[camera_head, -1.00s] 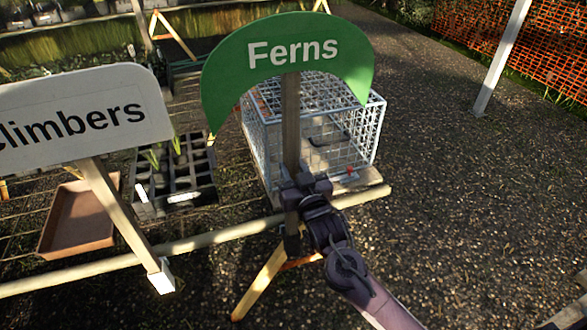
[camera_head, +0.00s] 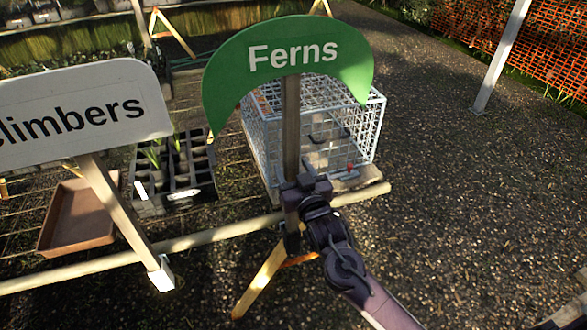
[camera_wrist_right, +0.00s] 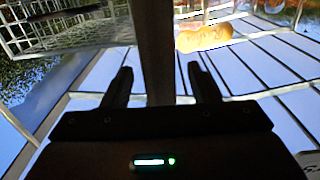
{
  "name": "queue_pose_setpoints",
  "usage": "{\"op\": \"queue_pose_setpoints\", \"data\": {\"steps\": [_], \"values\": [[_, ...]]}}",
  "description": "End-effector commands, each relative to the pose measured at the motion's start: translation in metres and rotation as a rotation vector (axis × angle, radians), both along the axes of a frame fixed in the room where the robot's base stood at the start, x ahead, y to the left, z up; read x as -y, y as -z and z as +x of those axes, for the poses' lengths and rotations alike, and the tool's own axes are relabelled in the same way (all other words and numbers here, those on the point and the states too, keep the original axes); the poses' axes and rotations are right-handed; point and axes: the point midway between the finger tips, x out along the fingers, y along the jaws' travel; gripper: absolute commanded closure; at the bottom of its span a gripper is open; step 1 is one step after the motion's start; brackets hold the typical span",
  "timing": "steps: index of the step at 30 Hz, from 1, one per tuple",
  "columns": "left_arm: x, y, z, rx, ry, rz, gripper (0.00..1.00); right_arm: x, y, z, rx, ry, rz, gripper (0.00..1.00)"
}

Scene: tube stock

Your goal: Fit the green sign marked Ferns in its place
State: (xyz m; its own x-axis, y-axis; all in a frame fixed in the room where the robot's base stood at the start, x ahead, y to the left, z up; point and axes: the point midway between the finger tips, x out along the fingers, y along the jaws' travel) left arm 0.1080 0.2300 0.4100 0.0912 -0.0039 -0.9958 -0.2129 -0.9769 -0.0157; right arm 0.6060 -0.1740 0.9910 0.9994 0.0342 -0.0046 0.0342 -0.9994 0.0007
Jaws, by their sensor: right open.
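The green sign marked Ferns (camera_head: 290,60) stands upright on its wooden stake (camera_head: 291,120), at the front rail of the bench. My right gripper (camera_head: 305,187) is around the lower part of the stake. In the right wrist view the stake (camera_wrist_right: 155,50) runs between the two spread fingers of the right gripper (camera_wrist_right: 158,72), with gaps at both sides, so it is open. The stake's foot is partly hidden by my gripper, and a dark piece shows at the rail there; I cannot tell how it sits in it. My left gripper is not in view.
A white Climbers sign (camera_head: 70,115) stands at left, its stake in a white holder (camera_head: 162,276) on the front rail (camera_head: 200,238). A wire cage (camera_head: 350,130) stands behind the Ferns stake. A black cell tray (camera_head: 175,200) and brown tray (camera_head: 80,215) lie left. Right is open gravel.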

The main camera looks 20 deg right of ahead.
Motion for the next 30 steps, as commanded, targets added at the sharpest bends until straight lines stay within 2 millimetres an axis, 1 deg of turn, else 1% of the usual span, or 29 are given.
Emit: {"op": "queue_pose_setpoints", "data": {"steps": [4,12,15,20,30], "values": [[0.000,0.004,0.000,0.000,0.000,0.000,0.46,0.000,0.002,-0.012,0.000,-0.001,0.000,0.46],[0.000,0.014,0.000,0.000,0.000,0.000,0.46,0.002,0.001,-0.058,0.002,-0.001,0.001,0.46],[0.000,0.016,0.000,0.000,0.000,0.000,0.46,0.003,0.000,-0.069,0.004,0.000,0.001,0.46],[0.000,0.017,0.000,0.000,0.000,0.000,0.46,0.003,-0.002,-0.077,0.006,0.000,0.001,0.46],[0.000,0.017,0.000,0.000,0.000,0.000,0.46,0.003,-0.003,-0.077,0.007,0.000,0.001,0.46]]}}
